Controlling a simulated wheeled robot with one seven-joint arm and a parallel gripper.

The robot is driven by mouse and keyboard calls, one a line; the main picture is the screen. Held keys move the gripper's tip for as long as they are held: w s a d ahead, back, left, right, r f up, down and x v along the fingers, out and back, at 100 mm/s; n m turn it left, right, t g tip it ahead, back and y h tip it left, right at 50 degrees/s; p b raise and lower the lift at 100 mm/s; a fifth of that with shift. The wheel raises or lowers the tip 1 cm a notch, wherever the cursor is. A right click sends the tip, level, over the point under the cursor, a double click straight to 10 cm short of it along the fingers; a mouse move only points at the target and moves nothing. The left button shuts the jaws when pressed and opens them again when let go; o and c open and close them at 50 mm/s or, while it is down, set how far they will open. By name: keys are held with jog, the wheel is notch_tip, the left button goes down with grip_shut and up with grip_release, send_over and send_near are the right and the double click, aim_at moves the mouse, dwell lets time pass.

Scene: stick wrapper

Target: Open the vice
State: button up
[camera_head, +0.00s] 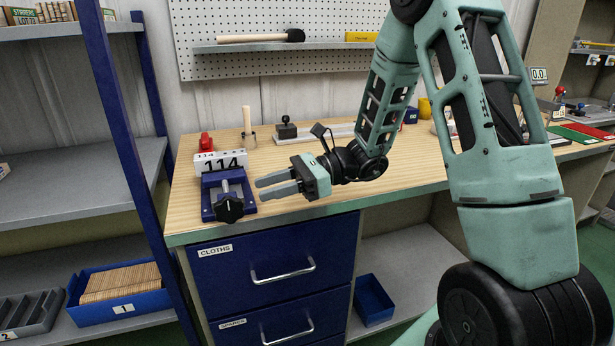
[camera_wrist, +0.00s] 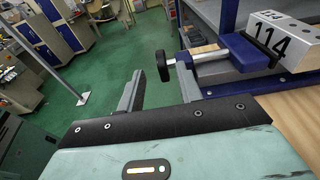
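The blue vice (camera_head: 226,190) stands at the left front of the wooden workbench, with a black star-shaped knob (camera_head: 229,208) facing the front edge. A white block marked 114 (camera_head: 221,163) sits at the vice's back part. My gripper (camera_head: 264,188) is just right of the vice, pointing left, with its two grey fingers apart and nothing between them. In the wrist view the gripper (camera_wrist: 160,88) is also open. The knob (camera_wrist: 162,66) and its metal screw (camera_wrist: 205,55) lie beyond the fingertips there, apart from them. The blue vice body (camera_wrist: 250,52) is at upper right.
A red object (camera_head: 206,140) and a wooden-handled tool (camera_head: 248,125) stand behind the vice. A blue shelf post (camera_head: 125,150) rises left of the bench. The blue drawers (camera_head: 275,262) are below. The benchtop (camera_head: 345,190) right of my gripper is mostly clear.

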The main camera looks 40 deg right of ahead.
jog(key=v, duration=0.8)
jog(key=shift+d, duration=0.25)
jog(key=shift+s+a, duration=0.1)
jog(key=shift+a, duration=0.05)
jog(key=s+a+r+n+g+h+p, duration=0.1)
jog(key=s+a+n+g+h+p, duration=0.4)
jog(key=s+a+n+h, duration=1)
jog(key=s+a+n, duration=0.6)
jog(key=n, duration=0.8)
jog(key=shift+s+a+r+p, duration=0.3)
jog(key=shift+s+r+p, duration=0.05)
jog(key=shift+p, duration=0.05)
